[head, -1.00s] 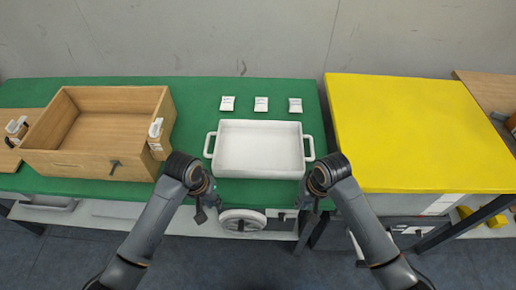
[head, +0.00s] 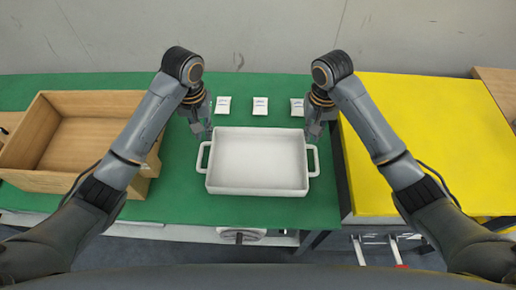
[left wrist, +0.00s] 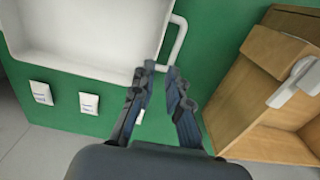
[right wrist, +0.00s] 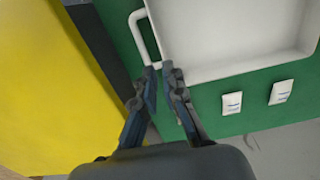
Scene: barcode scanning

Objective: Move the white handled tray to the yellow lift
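The white handled tray (head: 258,162) lies empty on the green table, with a loop handle at each end. My left gripper (head: 203,128) is above the tray's far left corner. In the left wrist view its fingers (left wrist: 160,72) are apart, with the tray's left handle (left wrist: 176,42) just beyond them. My right gripper (head: 316,128) is above the far right corner. In the right wrist view its fingers (right wrist: 160,70) are apart near the tray's right handle (right wrist: 141,38). Neither gripper holds anything. The yellow lift (head: 440,115) stands right of the table.
A wooden box (head: 40,182) sits on the table's left side. Several small white packets, one of them here (head: 260,106), lie behind the tray. A narrow dark gap (right wrist: 100,45) separates the green table (head: 180,205) from the lift. The lift's visible top is clear.

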